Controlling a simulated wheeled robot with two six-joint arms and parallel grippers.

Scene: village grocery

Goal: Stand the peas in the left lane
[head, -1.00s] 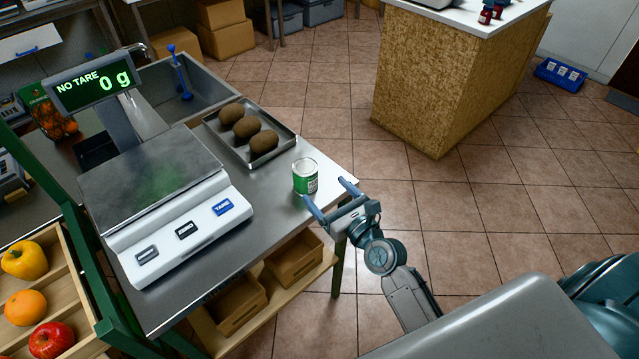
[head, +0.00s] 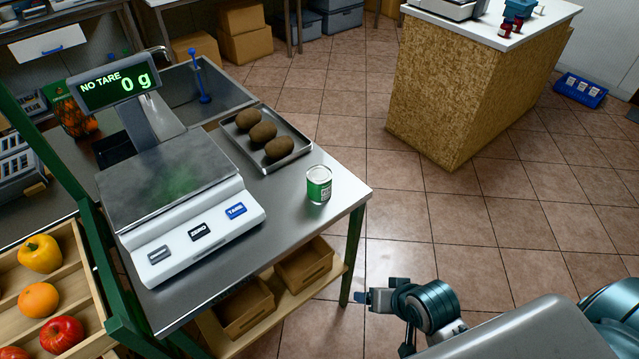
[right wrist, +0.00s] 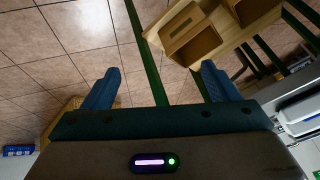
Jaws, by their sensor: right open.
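A green-labelled can with a pale top (head: 319,185), which I take to be the peas, stands upright near the right edge of the steel table (head: 330,160). My right gripper (head: 365,298) is off the table, below and to the right of the can, with nothing in it. In the right wrist view its two blue fingers (right wrist: 158,88) are spread apart, with floor and a table leg between them. The can does not show in that view. My left gripper is not in view. No lane shows that I can make out.
A scale (head: 180,200) reading 0 g stands left of the can. A metal tray (head: 297,152) with three brown kiwi-like fruits lies behind it. Wooden boxes (head: 305,262) sit on the shelf below. A counter (head: 450,90) stands at the back; the floor between is clear.

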